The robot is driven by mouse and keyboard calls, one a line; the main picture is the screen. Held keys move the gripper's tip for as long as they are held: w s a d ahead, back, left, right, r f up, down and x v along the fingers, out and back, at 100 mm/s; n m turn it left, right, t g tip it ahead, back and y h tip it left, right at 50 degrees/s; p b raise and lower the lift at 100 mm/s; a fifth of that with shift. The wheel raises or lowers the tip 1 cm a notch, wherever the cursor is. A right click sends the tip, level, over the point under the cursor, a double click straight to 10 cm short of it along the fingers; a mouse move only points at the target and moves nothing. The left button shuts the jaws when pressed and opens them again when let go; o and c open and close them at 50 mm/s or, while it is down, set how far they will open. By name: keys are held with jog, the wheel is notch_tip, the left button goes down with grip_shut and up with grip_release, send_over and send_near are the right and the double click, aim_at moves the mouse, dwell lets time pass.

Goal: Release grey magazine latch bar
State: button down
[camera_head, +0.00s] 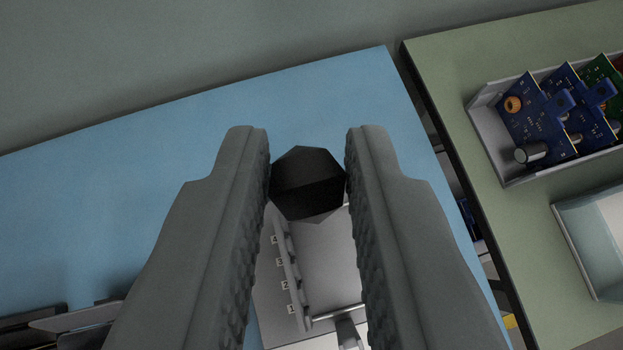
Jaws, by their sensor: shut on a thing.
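My gripper (308,165) points away from me over the blue bench top. Its two grey ribbed fingers are shut on a dark faceted knob (308,188), one finger touching each side. Below the knob is a grey magazine (328,255) with a row of slots numbered 1 to 4 along its left side. A thin light bar (338,312) crosses its near end, with a small grey block against it. I cannot tell how the knob joins the latch bar.
The blue bench top (150,175) is clear at the left and behind. Dark flat parts (90,325) lie at the lower left. Beyond a gap, a green bench (440,75) holds a grey tray (490,135) of several circuit boards and a pale open bin (590,270).

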jog(key=w+a+r+g, duration=0.1)
jog(key=w+g, duration=0.3)
jog(key=w, duration=0.7)
jog(key=shift+w+a+g+h, duration=0.25)
jog(key=shift+a+g+h, duration=0.15)
jog(key=shift+a, duration=0.3)
jog(key=shift+w, duration=0.25)
jog(key=c, duration=1.7)
grip_release()
jog(key=shift+a+f+n, duration=0.1)
jog(key=shift+a+n, duration=0.15)
jog(key=shift+n, duration=0.05)
jog(key=o, duration=0.4)
jog(key=shift+o, duration=0.2)
jog(key=shift+d, duration=0.1)
jog(key=v, duration=1.7)
jog(key=shift+r, duration=0.3)
